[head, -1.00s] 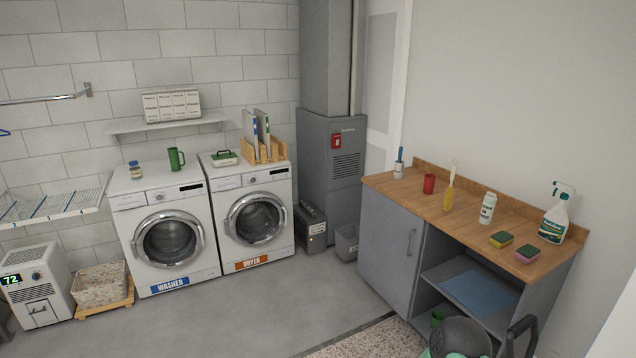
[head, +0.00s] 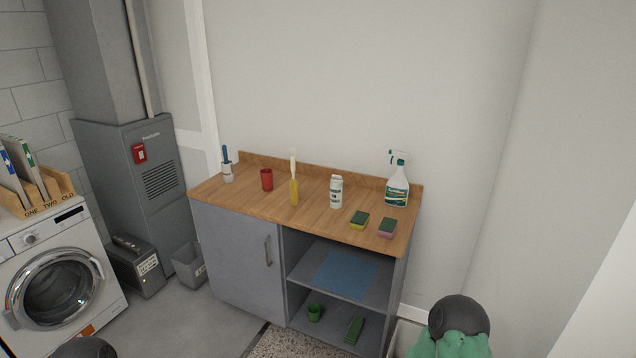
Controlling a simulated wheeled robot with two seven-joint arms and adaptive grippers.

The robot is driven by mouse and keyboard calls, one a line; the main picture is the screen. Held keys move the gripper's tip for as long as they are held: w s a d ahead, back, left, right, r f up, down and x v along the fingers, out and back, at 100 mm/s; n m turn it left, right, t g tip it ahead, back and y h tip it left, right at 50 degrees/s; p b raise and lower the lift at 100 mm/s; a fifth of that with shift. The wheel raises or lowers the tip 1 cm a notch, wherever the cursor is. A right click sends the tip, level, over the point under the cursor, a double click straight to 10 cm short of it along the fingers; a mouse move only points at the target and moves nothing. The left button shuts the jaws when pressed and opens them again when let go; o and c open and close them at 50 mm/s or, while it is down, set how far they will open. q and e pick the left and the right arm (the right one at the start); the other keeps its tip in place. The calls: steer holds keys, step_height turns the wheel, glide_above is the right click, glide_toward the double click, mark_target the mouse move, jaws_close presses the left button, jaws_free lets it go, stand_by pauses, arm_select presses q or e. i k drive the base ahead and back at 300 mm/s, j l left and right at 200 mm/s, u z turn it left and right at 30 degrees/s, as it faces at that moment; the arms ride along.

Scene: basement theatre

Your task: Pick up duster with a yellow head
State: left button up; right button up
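The duster (head: 294,184) stands upright on the wooden countertop (head: 318,212) in the head view, near the middle of its length. Its yellow head is at the bottom and its thin white handle points up. It stands between the red cup and the white bottle, apart from both. Neither of my grippers is in view, so their state and distance to the duster do not show.
On the counter are a blue-handled brush in a holder (head: 227,170), a red cup (head: 266,180), a white bottle (head: 335,191), a spray bottle (head: 397,185) and two sponges (head: 359,220) (head: 387,228). A grey cabinet (head: 232,255) fronts the counter. Bare floor lies at the lower left.

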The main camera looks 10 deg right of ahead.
mark_target(293, 188)
steer(key=z, duration=0.15)
steer(key=i+j+u, duration=0.15)
steer(key=i+u, duration=0.15)
steer(key=i, duration=0.15)
steer(key=i+j+u, duration=0.1)
steer(key=i+u, duration=0.2)
steer(key=i, duration=0.2)
